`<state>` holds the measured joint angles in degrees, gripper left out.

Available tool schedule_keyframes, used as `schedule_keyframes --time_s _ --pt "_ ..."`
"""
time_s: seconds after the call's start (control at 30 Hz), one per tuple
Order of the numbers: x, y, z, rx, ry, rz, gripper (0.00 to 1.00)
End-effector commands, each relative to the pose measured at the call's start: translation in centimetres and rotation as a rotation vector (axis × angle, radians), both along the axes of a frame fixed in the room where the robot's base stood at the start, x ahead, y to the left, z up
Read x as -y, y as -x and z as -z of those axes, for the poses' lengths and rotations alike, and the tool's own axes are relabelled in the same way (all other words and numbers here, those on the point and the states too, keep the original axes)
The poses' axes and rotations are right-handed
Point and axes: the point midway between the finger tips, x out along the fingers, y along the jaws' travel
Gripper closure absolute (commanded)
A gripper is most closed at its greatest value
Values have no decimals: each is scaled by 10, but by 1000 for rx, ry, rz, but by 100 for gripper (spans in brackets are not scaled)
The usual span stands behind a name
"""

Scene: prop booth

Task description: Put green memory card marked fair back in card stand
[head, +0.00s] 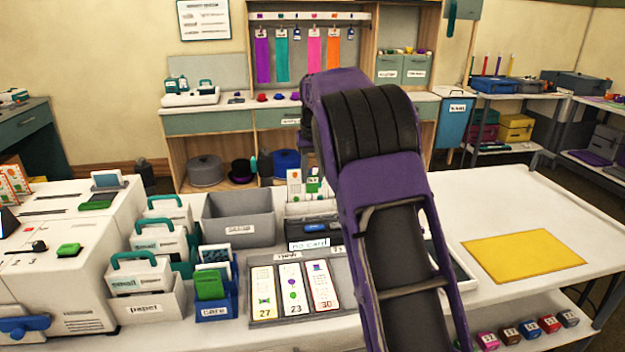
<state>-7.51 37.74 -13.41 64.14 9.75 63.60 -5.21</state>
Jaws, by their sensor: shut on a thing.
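My purple arm crosses the middle of the head view, and its end is hidden behind its own links, so I cannot see my gripper or anything in it. No card with a readable "fair" mark shows. A green card-like piece (313,184) stands among white cards behind a dark holder labelled "no card" (308,245); I cannot tell whether this holder is the card stand. Another green block (209,284) stands in a blue bin labelled "care" (214,309). Green pieces also lie on the white machine (69,250) and by its slot (97,204).
A grey tray (263,315) holds picture cards marked 27, 23 and 30. A grey open bin (238,220) and white boxes with green handles (138,273) crowd the left. A yellow mat (522,257) lies right, with clear white tabletop (490,200) around it.

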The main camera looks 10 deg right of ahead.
Motion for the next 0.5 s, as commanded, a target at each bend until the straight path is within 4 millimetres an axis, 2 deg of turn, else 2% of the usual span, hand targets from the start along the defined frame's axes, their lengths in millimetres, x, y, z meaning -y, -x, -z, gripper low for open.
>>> schedule_keyframes --time_s 0.17,0.27,0.37,0.5 --pt "1 0 0 0 0 0 86" --pt "10 -1 0 -1 0 2 86" --pt "35 -2 1 -3 3 6 86" --pt "92 0 7 -9 3 9 86"
